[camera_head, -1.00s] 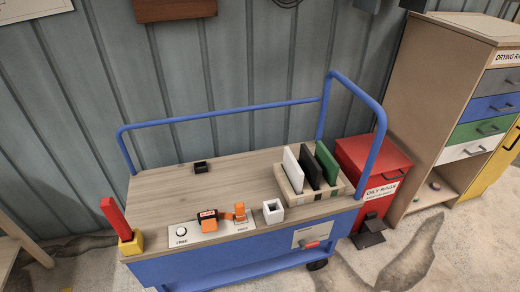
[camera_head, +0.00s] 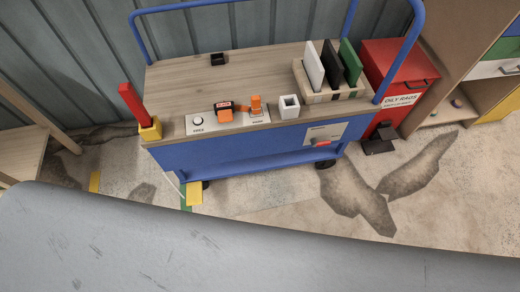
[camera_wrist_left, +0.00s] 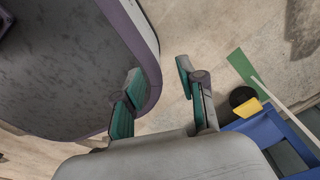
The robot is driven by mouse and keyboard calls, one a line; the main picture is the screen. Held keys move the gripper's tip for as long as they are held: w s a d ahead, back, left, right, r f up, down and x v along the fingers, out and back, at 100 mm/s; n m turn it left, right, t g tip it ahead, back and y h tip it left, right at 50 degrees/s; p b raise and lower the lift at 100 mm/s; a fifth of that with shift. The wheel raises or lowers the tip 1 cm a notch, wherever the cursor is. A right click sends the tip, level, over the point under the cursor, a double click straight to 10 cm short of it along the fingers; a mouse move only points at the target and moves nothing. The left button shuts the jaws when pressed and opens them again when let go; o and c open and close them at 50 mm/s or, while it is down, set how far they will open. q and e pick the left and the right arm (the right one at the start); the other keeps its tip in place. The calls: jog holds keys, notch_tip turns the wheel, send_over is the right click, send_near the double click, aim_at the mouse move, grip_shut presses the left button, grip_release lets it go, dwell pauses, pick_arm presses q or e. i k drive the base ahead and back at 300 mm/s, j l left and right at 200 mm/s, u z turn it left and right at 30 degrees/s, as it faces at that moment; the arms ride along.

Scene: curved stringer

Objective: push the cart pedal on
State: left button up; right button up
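The blue cart (camera_head: 250,155) with a wooden top stands against the wall in the head view. A small yellow plate (camera_head: 194,193), which looks like the pedal, sticks out low at the cart's left end, near a dark wheel. In the left wrist view the yellow plate (camera_wrist_left: 249,108) shows beside the black wheel and the blue cart (camera_wrist_left: 262,131), at the right. My left gripper (camera_wrist_left: 158,70) is open and empty, apart from the plate and to its left in that picture. Neither gripper shows in the head view. My right gripper is not seen.
The cart top carries a panel (camera_head: 230,120) with orange parts, a white square holder (camera_head: 289,107) and a rack of panels (camera_head: 330,94). A red bin (camera_head: 398,75) stands right of the cart. Stained floor (camera_head: 285,200) in front of the cart is clear.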

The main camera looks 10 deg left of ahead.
aim_at(194, 192)
jog(key=u, duration=1.35)
